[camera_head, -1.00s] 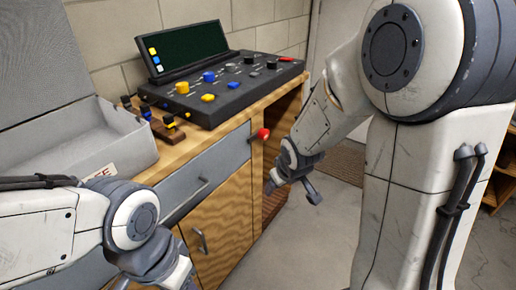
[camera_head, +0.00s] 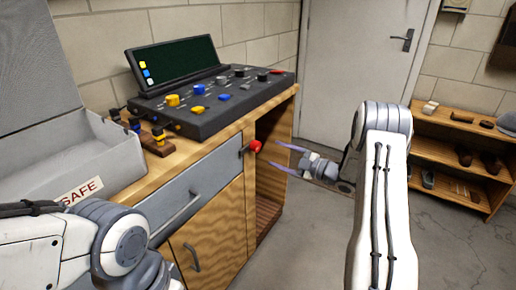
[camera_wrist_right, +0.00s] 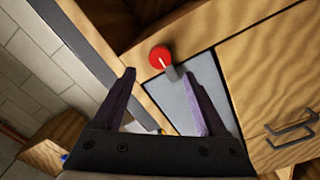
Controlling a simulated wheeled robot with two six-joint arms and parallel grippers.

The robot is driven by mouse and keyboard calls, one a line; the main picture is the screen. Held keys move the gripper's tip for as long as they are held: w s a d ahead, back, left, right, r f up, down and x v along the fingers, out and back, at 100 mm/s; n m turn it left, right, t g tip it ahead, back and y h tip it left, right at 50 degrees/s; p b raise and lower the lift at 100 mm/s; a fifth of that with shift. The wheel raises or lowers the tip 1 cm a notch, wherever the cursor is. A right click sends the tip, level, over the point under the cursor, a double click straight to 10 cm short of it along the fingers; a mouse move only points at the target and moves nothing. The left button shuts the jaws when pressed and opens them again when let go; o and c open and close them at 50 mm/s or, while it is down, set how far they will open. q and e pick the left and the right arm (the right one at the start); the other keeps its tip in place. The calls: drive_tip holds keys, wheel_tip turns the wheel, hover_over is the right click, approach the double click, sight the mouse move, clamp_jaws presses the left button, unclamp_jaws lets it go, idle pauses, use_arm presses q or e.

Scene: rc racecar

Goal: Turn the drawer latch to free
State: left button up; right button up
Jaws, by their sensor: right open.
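The drawer latch (camera_head: 255,146) has a round red knob and sits at the right end of the grey drawer front (camera_head: 205,183). In the right wrist view the red knob (camera_wrist_right: 159,56) shows a pale line, and a short grey bar lies beside it. The drawer appears shut. My right gripper (camera_head: 276,155) is open and empty, just right of the knob in the head view. In the right wrist view its two purple fingers (camera_wrist_right: 159,77) point toward the knob, which appears between and beyond the tips. My left arm shows at lower left, but its fingers are out of sight.
A black control panel (camera_head: 215,108) with coloured knobs stands on the wooden cabinet top. An open grey case (camera_head: 85,160) marked SAFE is at left. An open cabinet bay (camera_head: 268,190) lies below the latch. A wooden shelf (camera_head: 450,125) stands at far right.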

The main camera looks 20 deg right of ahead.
sight(259, 147)
drive_tip(key=x, duration=0.8)
drive_tip(key=shift+w+a, duration=0.15)
drive_tip(key=shift+w, duration=0.1)
